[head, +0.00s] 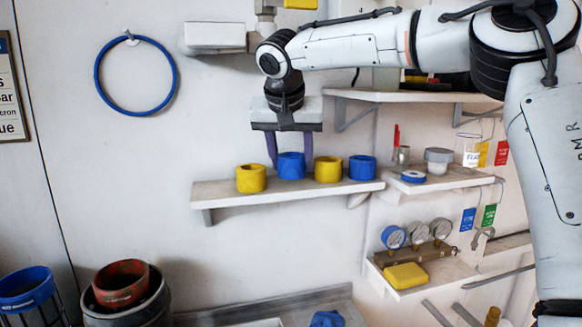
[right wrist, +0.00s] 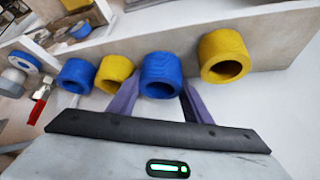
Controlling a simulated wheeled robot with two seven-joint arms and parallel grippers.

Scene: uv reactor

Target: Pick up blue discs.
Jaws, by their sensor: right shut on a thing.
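Two blue discs, thick and hollow like short cylinders, stand in a row with two yellow ones on a wall shelf (head: 225,197). My right gripper (head: 290,160) reaches down from above and is shut on the left blue disc (head: 291,167), which is still at shelf level among the others. Its two purple fingers lie on either side of that disc, as the right wrist view also shows (right wrist: 161,76). The other blue disc (head: 362,168) stands at the right end of the row, and it shows in the right wrist view (right wrist: 76,76). My left gripper is not in view.
A yellow cylinder (head: 251,179) and another yellow cylinder (head: 328,170) stand close on both sides of the gripped disc. A side shelf (head: 450,181) holds a small blue-rimmed item (head: 413,177) and a jar. A blue ring (head: 97,78) hangs on the wall.

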